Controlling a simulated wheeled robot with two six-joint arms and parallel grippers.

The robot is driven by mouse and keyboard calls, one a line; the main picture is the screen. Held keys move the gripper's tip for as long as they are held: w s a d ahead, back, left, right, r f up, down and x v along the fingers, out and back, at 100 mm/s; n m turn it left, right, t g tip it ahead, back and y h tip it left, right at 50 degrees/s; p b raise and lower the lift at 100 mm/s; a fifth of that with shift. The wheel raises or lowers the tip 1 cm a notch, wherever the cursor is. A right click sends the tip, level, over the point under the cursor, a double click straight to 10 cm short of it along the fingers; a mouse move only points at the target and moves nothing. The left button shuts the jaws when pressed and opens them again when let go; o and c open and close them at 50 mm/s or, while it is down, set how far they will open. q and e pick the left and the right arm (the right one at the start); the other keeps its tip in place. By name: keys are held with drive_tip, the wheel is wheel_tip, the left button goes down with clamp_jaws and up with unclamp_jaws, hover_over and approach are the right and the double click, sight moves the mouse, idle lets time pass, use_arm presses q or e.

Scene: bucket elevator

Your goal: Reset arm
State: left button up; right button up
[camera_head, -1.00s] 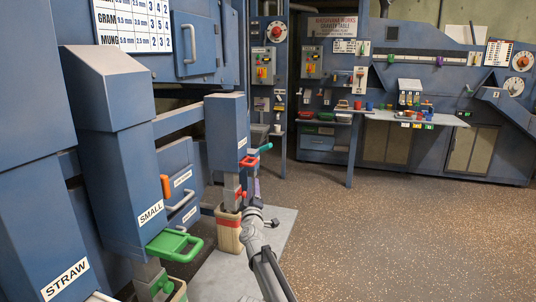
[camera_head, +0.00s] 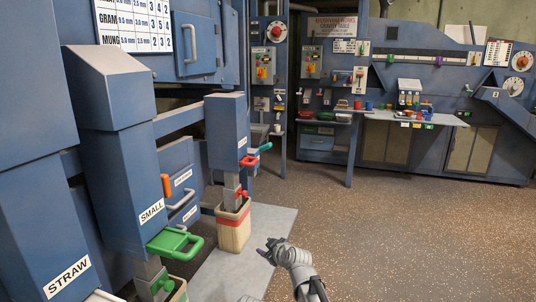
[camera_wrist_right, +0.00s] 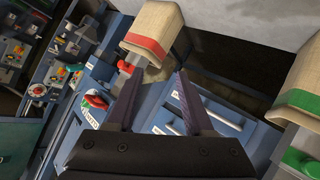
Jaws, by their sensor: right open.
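My right gripper (camera_head: 268,248) is low in the middle of the head view, over the light floor plate, apart from the chutes and sacks. In the right wrist view its two fingers (camera_wrist_right: 152,100) are spread apart with nothing held between them. A sack with a red band (camera_head: 233,228) hangs under the far blue chute (camera_head: 228,130), to the left of my gripper. The sack also shows at the top of the wrist view (camera_wrist_right: 156,32). My left gripper does not show.
The chute labelled SMALL (camera_head: 150,212) has a green handle (camera_head: 175,243) near me. The chute labelled STRAW (camera_head: 65,280) is at the lower left. A gravity table bench (camera_head: 405,118) stands at the back. The speckled floor (camera_head: 400,230) on the right is clear.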

drive_tip(key=s+d+f+m+g+h, duration=0.2)
drive_tip(key=s+d+f+m+g, duration=0.3)
drive_tip(key=s, duration=0.5)
drive_tip(key=s+d+f+m+g+h, duration=0.1)
drive_tip(key=s+d+f+m+g, duration=0.15)
drive_tip(key=s+d, duration=0.55)
drive_tip(key=s+d+f+m+g+h, duration=0.25)
drive_tip(key=s+d+f, duration=0.2)
drive_tip(key=s, duration=0.65)
drive_tip(key=s+a+r+n+p, duration=0.1)
drive_tip(key=a+r+p, duration=0.2)
drive_tip(key=r+p, duration=0.6)
drive_tip(key=s+a+r+n+g+p, duration=0.1)
drive_tip(key=a+r+p, duration=0.3)
drive_tip(key=r+p, duration=0.5)
drive_tip(key=s+a+r+n+p, duration=0.1)
drive_tip(key=s+a+r+p, duration=0.2)
drive_tip(key=r+p, duration=0.6)
drive_tip(key=shift+a+r+h, duration=0.4)
drive_tip(key=shift+a+h, duration=0.05)
drive_tip(key=shift+a, duration=0.05)
